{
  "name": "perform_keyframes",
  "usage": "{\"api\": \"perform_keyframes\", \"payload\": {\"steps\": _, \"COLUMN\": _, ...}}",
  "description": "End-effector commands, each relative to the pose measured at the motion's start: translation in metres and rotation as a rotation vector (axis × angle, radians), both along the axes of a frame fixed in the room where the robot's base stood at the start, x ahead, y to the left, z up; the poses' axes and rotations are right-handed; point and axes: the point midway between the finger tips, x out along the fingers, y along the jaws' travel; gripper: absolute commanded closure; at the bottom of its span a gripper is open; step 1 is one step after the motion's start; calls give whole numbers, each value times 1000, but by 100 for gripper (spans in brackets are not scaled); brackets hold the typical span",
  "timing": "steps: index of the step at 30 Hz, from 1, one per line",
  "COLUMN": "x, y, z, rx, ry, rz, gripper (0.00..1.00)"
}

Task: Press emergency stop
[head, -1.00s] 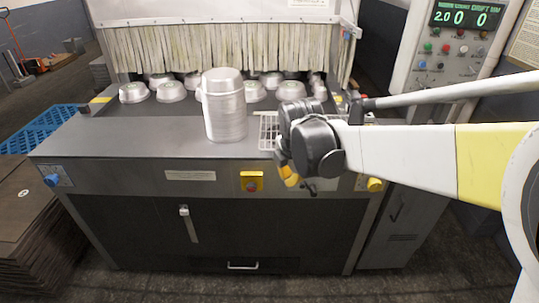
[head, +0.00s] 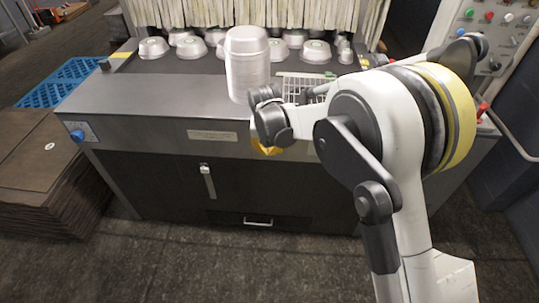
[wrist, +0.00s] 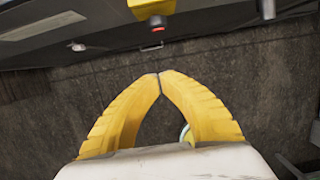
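The emergency stop is a yellow box (wrist: 150,8) with a red button (wrist: 157,21) on the machine's front, at the top of the wrist view. My gripper's yellow fingers (wrist: 160,75) meet at the tips, with nothing between them. In the wrist view the button appears beyond the fingertips, apart from them. In the head view my wrist and arm cover the area around the emergency stop. A small yellow patch shows below my wrist there; I cannot tell whether it is the box or a finger.
More pans sit under the strip curtain. A blue knob (head: 77,136) is at the left front. Cardboard stacks (head: 40,175) stand at the left. The floor in front is clear.

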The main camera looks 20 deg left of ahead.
Motion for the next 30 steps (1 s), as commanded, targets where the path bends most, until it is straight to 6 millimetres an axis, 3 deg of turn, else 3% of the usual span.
{"api": "perform_keyframes", "payload": {"steps": 5, "x": 4, "y": 1, "z": -18, "rx": 0, "ry": 0, "rz": -1, "gripper": 100}}
{"api": "perform_keyframes", "payload": {"steps": 17, "x": 24, "y": 5, "z": -100, "rx": 0, "ry": 0, "rz": -2, "gripper": 100}}
{"api": "perform_keyframes", "payload": {"steps": 24, "x": 55, "y": 13, "z": -98, "rx": 0, "ry": 0, "rz": -2, "gripper": 100}}
{"api": "perform_keyframes", "payload": {"steps": 30, "x": 62, "y": 15, "z": -97, "rx": 0, "ry": 0, "rz": -2, "gripper": 100}}
